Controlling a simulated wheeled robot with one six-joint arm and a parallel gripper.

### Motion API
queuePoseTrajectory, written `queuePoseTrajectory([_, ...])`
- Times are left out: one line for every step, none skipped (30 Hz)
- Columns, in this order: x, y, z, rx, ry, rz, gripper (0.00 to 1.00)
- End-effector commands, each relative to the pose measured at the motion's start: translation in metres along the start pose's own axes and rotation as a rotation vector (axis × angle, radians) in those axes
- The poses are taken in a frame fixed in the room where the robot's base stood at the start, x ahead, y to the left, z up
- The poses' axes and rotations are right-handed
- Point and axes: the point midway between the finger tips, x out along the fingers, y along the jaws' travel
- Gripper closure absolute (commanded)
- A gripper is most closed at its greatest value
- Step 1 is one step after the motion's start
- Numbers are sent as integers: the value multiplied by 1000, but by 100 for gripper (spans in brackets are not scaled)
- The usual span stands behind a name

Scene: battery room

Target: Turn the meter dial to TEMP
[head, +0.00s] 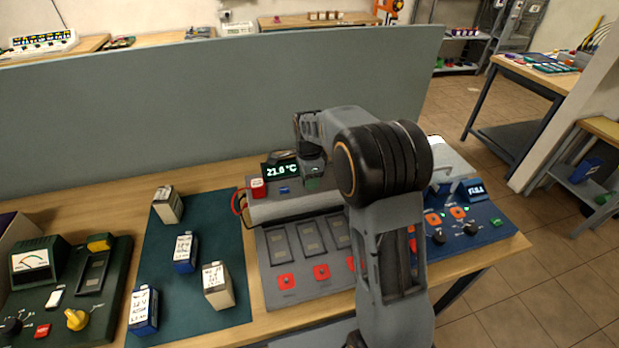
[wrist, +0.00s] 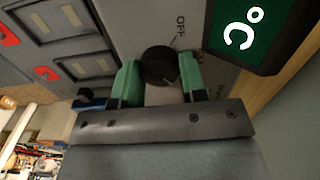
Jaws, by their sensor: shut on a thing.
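The black round meter dial (wrist: 159,63) sits between the green fingers of my gripper (wrist: 160,82), which is shut on it. The word OFF is printed above the dial in the wrist view; another label to its right is too small to read. I cannot make out for sure which label the dial points to. The meter display (wrist: 245,32) is beside the dial and shows °C in the wrist view. In the head view the display (head: 281,170) reads about 21.6 °C. There my gripper (head: 313,181) is just right of the display, and my arm hides the dial.
A grey panel (head: 268,275) with red buttons and empty slots lies in front of the meter. A green mat (head: 182,285) with several battery blocks is to the left, beside a dark green tester (head: 65,290). A blue unit (head: 487,235) is at the right. A grey partition (head: 150,110) stands behind.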

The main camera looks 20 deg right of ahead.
Motion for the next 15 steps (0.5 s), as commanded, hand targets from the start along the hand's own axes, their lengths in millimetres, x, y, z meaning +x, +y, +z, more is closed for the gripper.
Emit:
queuePoseTrajectory([-1, 0, 0, 5, 0, -2, 85])
queuePoseTrajectory([-1, 0, 0, 7, 0, -2, 84])
queuePoseTrajectory([-1, 0, 0, 9, 0, -2, 84])
queuePoseTrajectory([-1, 0, 0, 10, 0, -2, 84])
queuePoseTrajectory([-1, 0, 0, 10, 0, -2, 84])
queuePoseTrajectory([-1, 0, 0, 11, 0, -2, 84])
queuePoseTrajectory([-1, 0, 0, 11, 0, -2, 84])
queuePoseTrajectory([-1, 0, 0, 10, 0, -2, 85])
queuePoseTrajectory([-1, 0, 0, 10, 0, -2, 85])
queuePoseTrajectory([-1, 0, 0, 10, 0, -2, 85])
queuePoseTrajectory([-1, 0, 0, 10, 0, -2, 85])
queuePoseTrajectory([-1, 0, 0, 10, 0, -2, 85])
queuePoseTrajectory([-1, 0, 0, 10, 0, -2, 85])
queuePoseTrajectory([-1, 0, 0, 10, 0, -2, 59])
queuePoseTrajectory([-1, 0, 0, 10, 0, -2, 55])
